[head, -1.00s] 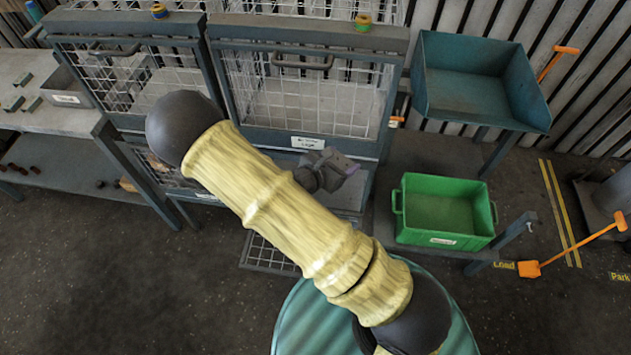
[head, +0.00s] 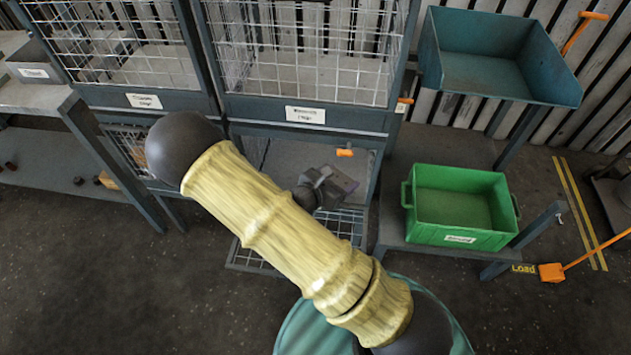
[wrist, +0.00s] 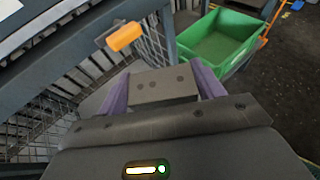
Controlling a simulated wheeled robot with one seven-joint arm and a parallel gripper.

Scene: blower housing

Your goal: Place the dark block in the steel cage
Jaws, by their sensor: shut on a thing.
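My gripper (head: 338,190) is in front of the open lower compartment of the steel cage (head: 300,160) in the head view. In the wrist view, its two purple fingers (wrist: 162,88) are shut on the sides of a dark grey block (wrist: 165,84) with small round dots. The block cannot be made out clearly in the head view. The cage has a labelled upper mesh part (head: 310,70) and a mesh panel (head: 345,225) low down at the front. My arm hides part of the cage's lower left.
A green bin (head: 460,205) stands on a low bench to the right, with a teal tray (head: 490,60) behind it. An orange handle (head: 344,152) shows at the compartment, also in the wrist view (wrist: 126,36). A shelf bench (head: 40,100) stands at the left.

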